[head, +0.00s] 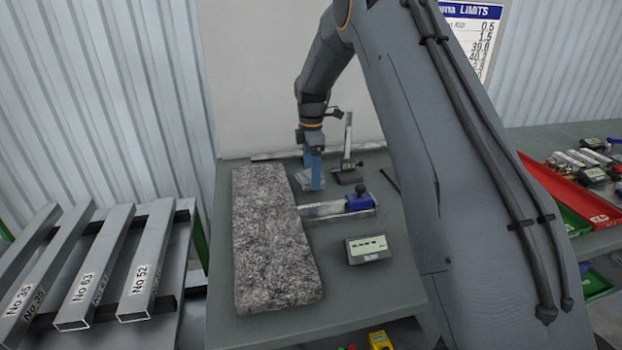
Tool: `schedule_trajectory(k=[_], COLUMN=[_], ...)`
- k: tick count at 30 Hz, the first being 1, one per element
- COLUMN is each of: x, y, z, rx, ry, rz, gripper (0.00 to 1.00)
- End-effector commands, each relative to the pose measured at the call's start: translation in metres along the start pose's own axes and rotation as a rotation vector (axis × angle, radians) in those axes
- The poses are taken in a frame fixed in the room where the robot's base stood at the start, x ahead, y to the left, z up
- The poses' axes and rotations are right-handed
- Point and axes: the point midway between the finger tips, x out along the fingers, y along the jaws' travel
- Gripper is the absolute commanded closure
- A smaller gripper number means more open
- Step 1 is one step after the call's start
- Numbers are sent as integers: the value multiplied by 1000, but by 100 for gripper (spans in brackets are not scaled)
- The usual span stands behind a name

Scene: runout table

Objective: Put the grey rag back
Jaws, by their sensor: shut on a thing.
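My gripper (314,184) points straight down at the back of the table (365,290), behind the speckled slab's right side. Its blue fingers are shut on a small pale grey, flat piece, which looks like the grey rag (303,181). The fingers partly hide it. The rag is low at the table top, close to the slab's back right edge; I cannot tell whether it touches the table.
A long speckled grey slab (270,240) fills the table's left side. Right of it are a metal gauge with a blue slider (359,199), a black-based stand (347,175) and a digital readout (368,249). Numbered steel bars (95,265) lie left; a red tray (570,190) is right.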

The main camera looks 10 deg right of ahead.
Motion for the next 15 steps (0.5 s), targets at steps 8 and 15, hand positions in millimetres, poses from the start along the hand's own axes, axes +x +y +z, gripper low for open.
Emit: schedule_trajectory(k=[8, 15], x=[31, 32], y=[-1, 0], z=[-2, -1], rx=[-2, -2], ry=[0, 0], rz=[-1, -1], gripper=[48, 48])
